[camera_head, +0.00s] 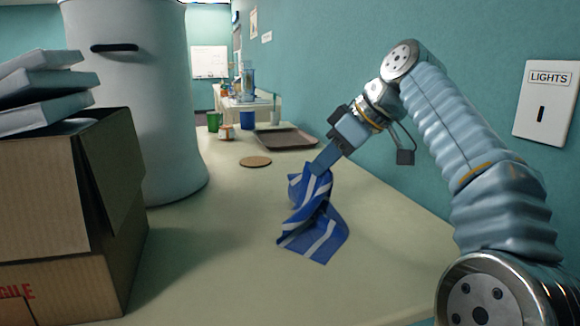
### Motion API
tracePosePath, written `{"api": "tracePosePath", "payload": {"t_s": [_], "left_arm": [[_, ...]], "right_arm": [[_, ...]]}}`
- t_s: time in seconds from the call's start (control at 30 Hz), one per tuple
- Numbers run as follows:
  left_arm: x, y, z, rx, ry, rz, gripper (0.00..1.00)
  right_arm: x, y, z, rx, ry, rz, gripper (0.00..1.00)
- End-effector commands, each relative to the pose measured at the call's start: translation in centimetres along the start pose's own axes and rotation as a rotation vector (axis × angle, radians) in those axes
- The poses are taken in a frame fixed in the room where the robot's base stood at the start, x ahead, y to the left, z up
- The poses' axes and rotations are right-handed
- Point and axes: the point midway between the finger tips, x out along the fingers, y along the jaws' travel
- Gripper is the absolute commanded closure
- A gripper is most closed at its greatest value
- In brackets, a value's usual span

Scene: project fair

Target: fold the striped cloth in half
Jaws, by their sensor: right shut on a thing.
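The striped cloth (318,236) is blue with white stripes. It is on the pale table, right of the middle of the view, bunched and twisted. Its upper part is raised to my right gripper (322,166), which is shut on it. Its lower part spreads on the table toward the front. The gripper comes down from the upper right, and the fingertips are partly hidden by the cloth. My left gripper is not in view.
An open cardboard box (45,205) with flat white boxes (45,85) stands at the left. A large pale cylinder (135,100) is behind it. A round brown coaster (255,161) and a brown tray (286,139) lie beyond the cloth. The table (215,255) is clear left of the cloth.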

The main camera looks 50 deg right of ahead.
Motion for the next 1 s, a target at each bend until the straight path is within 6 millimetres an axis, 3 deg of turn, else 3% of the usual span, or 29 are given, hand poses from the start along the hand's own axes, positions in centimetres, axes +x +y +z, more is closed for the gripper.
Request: {"api": "tracePosePath", "payload": {"t_s": [0.03,0.1,0.3,0.7,0.73,1.0], "left_arm": [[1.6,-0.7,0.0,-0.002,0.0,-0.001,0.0],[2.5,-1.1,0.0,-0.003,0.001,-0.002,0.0],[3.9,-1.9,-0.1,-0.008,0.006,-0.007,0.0],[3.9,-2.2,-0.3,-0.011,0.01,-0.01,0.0],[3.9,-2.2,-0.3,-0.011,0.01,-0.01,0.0],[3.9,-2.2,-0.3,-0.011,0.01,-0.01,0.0]], "right_arm": [[0.6,0.0,2.0,0.0,0.002,0.001,1.0],[0.6,0.0,3.6,0.0,0.002,0.0,1.0],[0.6,0.0,6.7,0.0,0.001,0.0,1.0],[0.5,0.0,7.5,-0.001,0.0,0.0,1.0],[0.5,0.0,7.5,-0.001,0.0,0.0,0.91],[0.5,0.0,7.5,-0.001,0.0,0.0,0.63]]}}
